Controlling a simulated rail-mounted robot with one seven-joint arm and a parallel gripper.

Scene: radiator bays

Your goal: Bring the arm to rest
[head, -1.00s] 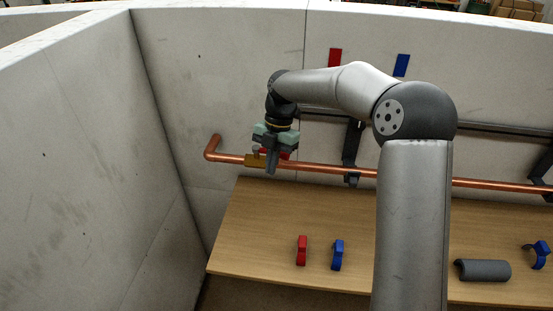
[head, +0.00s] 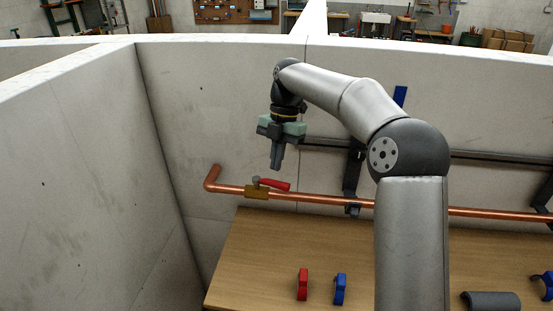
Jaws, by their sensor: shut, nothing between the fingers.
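My gripper (head: 276,160) is in the head view, left of centre, pointing down with its dark fingers together and nothing between them. It hangs in front of the wall, above a brass valve (head: 257,192) and clear of it. The valve sits on a copper pipe (head: 325,199) and has a red lever (head: 273,184) lying roughly along the pipe. My arm rises at the right and bends over to the left, hiding part of the pipe and the bench.
A wooden bench (head: 260,250) below the pipe carries a red clip (head: 302,284), a blue clip (head: 340,288), a grey half-shell (head: 490,301) and another blue clip (head: 545,285). A dark rail (head: 329,144) runs along the wall. A white partition (head: 80,180) stands at the left.

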